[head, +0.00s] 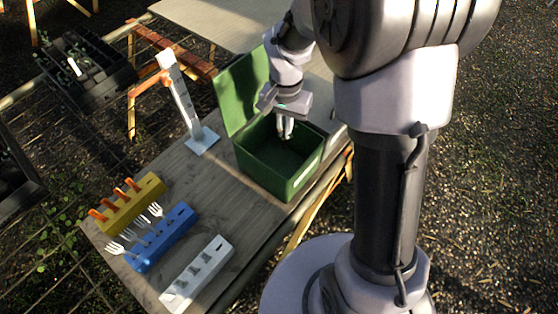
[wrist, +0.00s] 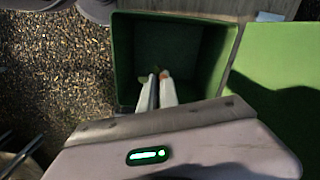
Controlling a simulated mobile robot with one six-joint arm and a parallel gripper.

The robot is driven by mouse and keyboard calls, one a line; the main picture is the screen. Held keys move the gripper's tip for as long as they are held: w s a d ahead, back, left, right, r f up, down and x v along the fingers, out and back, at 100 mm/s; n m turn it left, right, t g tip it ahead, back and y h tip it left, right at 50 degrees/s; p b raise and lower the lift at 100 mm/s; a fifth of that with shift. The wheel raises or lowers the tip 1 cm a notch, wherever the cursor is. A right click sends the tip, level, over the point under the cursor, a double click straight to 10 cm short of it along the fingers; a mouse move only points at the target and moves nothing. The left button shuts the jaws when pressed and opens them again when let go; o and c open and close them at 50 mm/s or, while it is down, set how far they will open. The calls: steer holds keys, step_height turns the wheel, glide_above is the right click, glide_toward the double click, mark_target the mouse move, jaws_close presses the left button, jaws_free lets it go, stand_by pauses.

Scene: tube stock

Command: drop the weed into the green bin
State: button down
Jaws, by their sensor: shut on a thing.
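The green bin (head: 290,188) stands open on the wooden table, its lid (head: 240,92) tipped up at the back left. My gripper (head: 286,130) points down over the bin's opening, its fingertips at about rim height. In the wrist view the two pale fingers of my gripper (wrist: 158,88) are close together over the dark inside of the bin (wrist: 228,55). They are shut on the weed, of which only a small greenish bit (wrist: 155,71) shows at the tips. The rest of the weed is hidden or too small to make out.
Black trays (head: 85,75) lie beyond the table.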

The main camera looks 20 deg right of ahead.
steer(key=c, duration=1.5)
jaws_free()
step_height(320, 180, up, 17)
steer(key=p, duration=0.7)
steer(key=shift+r, duration=0.2)
steer(key=s+a+n+t+b, duration=0.1)
steer(key=s+t, duration=0.1)
steer(key=s, duration=0.4)
steer(key=s+a+r+n+t+y+b, duration=0.1)
steer(key=s+t+b, duration=0.1)
steer(key=s, duration=0.4)
steer(key=s+a+r+t+y+b, duration=0.1)
steer(key=s, duration=0.6)
steer(key=shift+a+r+n+t+b, duration=0.1)
steer(key=shift+a+n+t+b, duration=0.25)
steer(key=shift+n+t+b, duration=0.05)
